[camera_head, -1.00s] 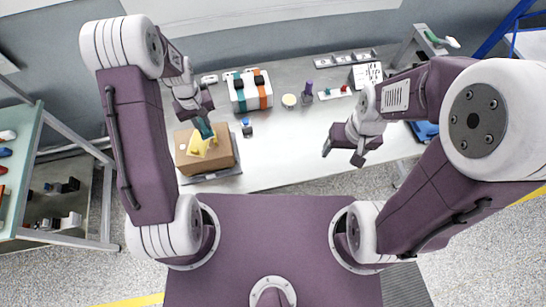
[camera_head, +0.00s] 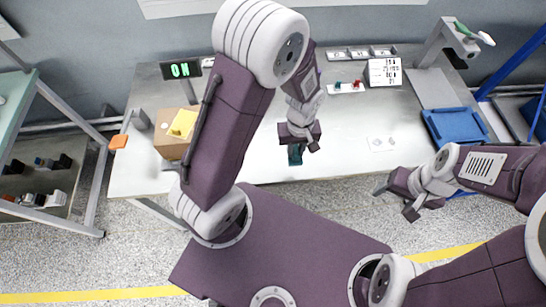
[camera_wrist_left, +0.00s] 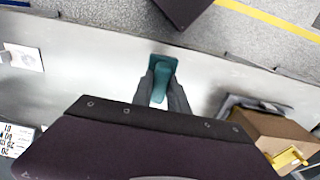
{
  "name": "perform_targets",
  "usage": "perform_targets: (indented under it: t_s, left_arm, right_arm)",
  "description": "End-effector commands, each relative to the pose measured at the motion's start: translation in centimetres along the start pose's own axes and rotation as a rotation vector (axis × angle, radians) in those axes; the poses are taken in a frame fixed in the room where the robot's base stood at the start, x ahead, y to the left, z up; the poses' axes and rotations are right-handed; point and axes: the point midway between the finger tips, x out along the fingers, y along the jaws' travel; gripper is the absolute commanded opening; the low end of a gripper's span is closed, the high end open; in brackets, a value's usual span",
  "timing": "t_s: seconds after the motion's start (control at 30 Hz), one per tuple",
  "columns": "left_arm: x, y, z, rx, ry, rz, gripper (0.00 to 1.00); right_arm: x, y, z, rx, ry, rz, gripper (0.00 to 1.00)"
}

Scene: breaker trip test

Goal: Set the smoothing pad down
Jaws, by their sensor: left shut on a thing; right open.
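The smoothing pad (camera_head: 295,157) is a small teal piece. My left gripper (camera_head: 297,145) is shut on it near the front edge of the grey-white table (camera_head: 225,165). The left wrist view shows the teal pad (camera_wrist_left: 162,82) between the two dark fingers, over the pale tabletop. I cannot tell whether the pad touches the table. My right gripper (camera_head: 395,202) is open and empty, in front of the table, over the floor.
A cardboard box (camera_head: 170,145) with a yellow piece (camera_head: 183,123) stands left, partly behind my left arm. Behind are an ON display (camera_head: 181,69), a printed card (camera_head: 384,72) and a button strip (camera_head: 345,87). A blue tray (camera_head: 455,128) is right. The table's middle is largely clear.

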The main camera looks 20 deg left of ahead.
Motion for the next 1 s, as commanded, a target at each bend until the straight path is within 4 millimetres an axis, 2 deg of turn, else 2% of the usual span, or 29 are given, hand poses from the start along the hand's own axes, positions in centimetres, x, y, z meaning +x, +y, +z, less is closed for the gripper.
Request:
perform_targets:
  t_s: [0.07, 0.17, 0.4, 0.5, 0.77, 0.9, 1.0]
  left_arm:
    - [0.0, -0.1, -0.2, -0.001, -0.001, 0.000, 0.00]
    - [0.9, -1.4, -1.3, -0.008, -0.003, -0.003, 0.00]
    - [4.9, -6.1, -6.0, -0.010, -0.003, -0.002, 0.00]
    - [6.1, -7.5, -7.4, -0.006, -0.002, -0.001, 0.00]
    - [7.2, -8.3, -8.3, 0.000, -0.002, -0.001, 0.00]
    - [9.7, -8.3, -8.2, 0.000, -0.005, -0.002, 0.00]
    - [10.8, -8.3, -8.2, 0.000, -0.002, -0.001, 0.00]
  right_arm:
    - [-0.2, 0.0, 0.0, 0.000, 0.000, 0.000, 0.71]
    - [-0.4, 0.0, -0.1, 0.000, 0.001, 0.000, 0.71]
    - [-1.1, 0.0, -0.1, 0.000, 0.001, 0.000, 0.71]
    - [-1.4, 0.0, -0.2, 0.000, 0.001, 0.000, 0.71]
    - [-1.4, 0.0, -0.2, 0.000, 0.000, 0.000, 0.71]
    - [-1.8, 0.0, -0.2, 0.000, 0.000, 0.000, 0.71]
    - [-1.9, 0.0, -0.2, 0.000, 0.000, 0.000, 0.71]
